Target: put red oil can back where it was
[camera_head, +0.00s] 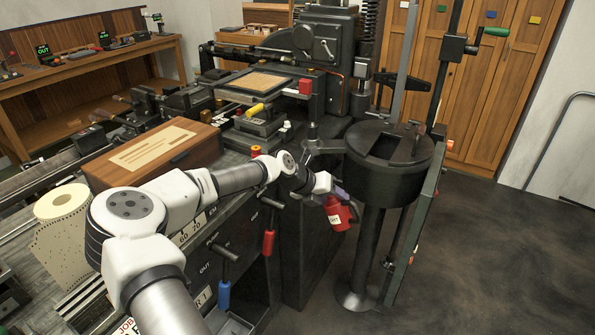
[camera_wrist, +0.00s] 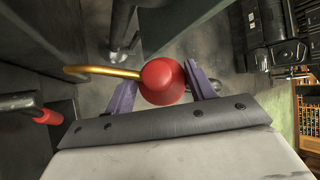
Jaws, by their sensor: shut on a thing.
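The red oil can (camera_head: 337,214) is held in the air beside the round black pot (camera_head: 388,172) on its stand, in the head view. It has a pale label and looks tilted. In the wrist view the can's red top (camera_wrist: 163,81) sits between the purple fingers, and its brass spout (camera_wrist: 102,71) points left. My gripper (camera_head: 341,195) is shut on the can; it also shows in the wrist view (camera_wrist: 165,88). The can's underside is hidden in the wrist view.
A dark cabinet with a red-handled lever (camera_head: 268,243) and a blue-handled lever (camera_head: 224,290) stands left of the can. A wooden box (camera_head: 155,152) and a paper roll (camera_head: 62,203) lie behind my arm. Open floor (camera_head: 460,270) lies to the right.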

